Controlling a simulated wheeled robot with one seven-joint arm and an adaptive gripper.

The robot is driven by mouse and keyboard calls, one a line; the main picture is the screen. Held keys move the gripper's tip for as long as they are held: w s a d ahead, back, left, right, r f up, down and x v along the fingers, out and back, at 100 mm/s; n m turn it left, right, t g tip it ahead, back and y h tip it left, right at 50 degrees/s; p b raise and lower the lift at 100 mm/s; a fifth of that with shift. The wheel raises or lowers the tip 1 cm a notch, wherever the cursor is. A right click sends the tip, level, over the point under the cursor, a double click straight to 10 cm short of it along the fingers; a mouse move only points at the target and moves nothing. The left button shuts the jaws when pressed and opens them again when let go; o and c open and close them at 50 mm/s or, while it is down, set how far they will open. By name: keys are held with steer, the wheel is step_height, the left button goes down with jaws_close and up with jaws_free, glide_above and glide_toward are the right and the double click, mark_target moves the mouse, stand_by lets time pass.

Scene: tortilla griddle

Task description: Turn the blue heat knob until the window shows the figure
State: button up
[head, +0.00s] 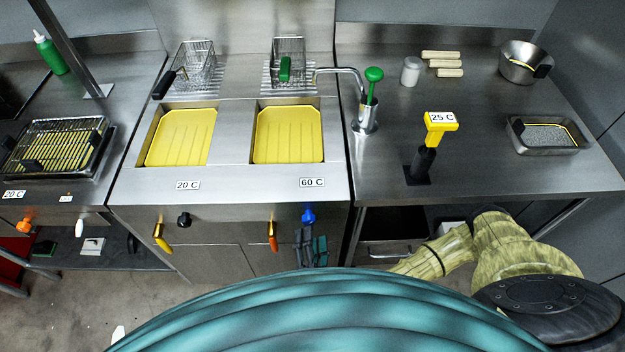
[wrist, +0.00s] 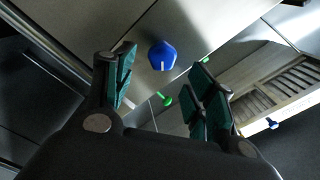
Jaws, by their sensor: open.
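The blue heat knob (head: 308,216) is on the front panel of the fryer, below the right basin. The window above it (head: 312,182) reads 60 C. In the wrist view the blue knob (wrist: 162,55) shows a white mark at its lower edge and lies ahead, between and beyond my fingers. My gripper (wrist: 160,85) is open and empty, with teal pads on its fingers. In the head view my gripper (head: 311,247) is just below the knob. The knob appears apart from the fingers.
An orange-red lever (head: 273,236) is left of the knob. A black knob (head: 184,220) and a yellow lever (head: 162,238) are under the left basin, whose window (head: 188,185) reads 20 C. A yellow probe (head: 440,122) on the right counter reads 25 C.

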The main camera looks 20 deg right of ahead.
steer(key=p+v, duration=0.4)
steer(key=v, duration=0.1)
steer(key=shift+s+a, duration=0.1)
steer(key=shift+s, duration=0.2)
